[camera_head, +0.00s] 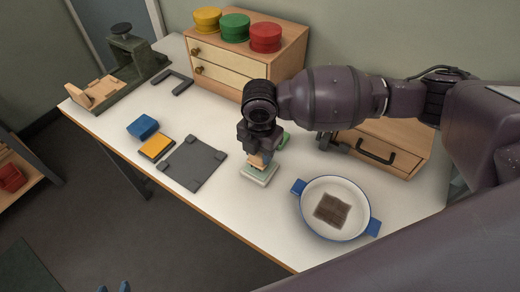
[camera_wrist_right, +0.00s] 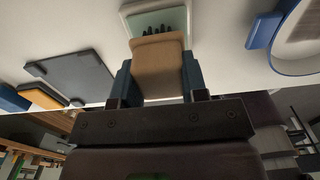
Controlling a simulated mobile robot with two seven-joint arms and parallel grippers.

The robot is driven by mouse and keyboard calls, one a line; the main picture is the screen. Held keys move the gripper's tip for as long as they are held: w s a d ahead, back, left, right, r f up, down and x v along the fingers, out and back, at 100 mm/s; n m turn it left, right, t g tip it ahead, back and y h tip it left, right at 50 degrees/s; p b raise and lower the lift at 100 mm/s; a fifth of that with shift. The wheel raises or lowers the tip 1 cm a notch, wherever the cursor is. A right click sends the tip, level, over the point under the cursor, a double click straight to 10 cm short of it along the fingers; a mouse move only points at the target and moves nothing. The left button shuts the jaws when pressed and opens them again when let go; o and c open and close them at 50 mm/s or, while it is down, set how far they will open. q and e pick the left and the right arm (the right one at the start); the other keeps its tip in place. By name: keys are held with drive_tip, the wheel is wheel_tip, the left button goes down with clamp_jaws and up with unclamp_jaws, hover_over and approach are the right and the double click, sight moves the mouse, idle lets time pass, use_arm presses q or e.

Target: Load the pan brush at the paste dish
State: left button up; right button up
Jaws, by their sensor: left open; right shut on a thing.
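My right gripper (camera_head: 258,155) is shut on the pan brush, a tan wooden block (camera_wrist_right: 158,62) between its blue fingers in the right wrist view. The brush is held over the paste dish (camera_head: 260,178), a small pale square dish with a greenish inside. The dish also shows at the top of the wrist view (camera_wrist_right: 128,12). Dark bristle tips show past the block, over the dish; I cannot tell whether they touch the paste. A white pan (camera_head: 352,193) with blue handles holds a brown square patch. My left gripper (camera_head: 113,288) is open and empty, only its blue fingertips showing at the bottom edge.
A dark grey mat (camera_head: 195,163), a yellow pad (camera_head: 156,147) and a blue block (camera_head: 142,127) lie to the left. A drawer cabinet (camera_head: 285,65) with three round tins stands behind. A wooden drawer box (camera_head: 375,150) is behind the pan. A dark green fixture (camera_head: 128,55) stands far left.

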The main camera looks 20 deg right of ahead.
drive_tip(key=shift+f, duration=0.55)
idle(0.9)
idle(0.5)
drive_tip(key=shift+r+p, duration=1.3)
drive_tip(key=shift+r, duration=0.5)
drive_tip(key=shift+r+p, duration=1.5)
drive_tip(key=shift+r, duration=0.3)
use_arm(q)
wheel_tip(320, 180, up, 8)
drive_tip(key=w+t, duration=0.1)
drive_tip(key=w, duration=0.1)
use_arm(e)
drive_tip(key=shift+f, duration=0.1)
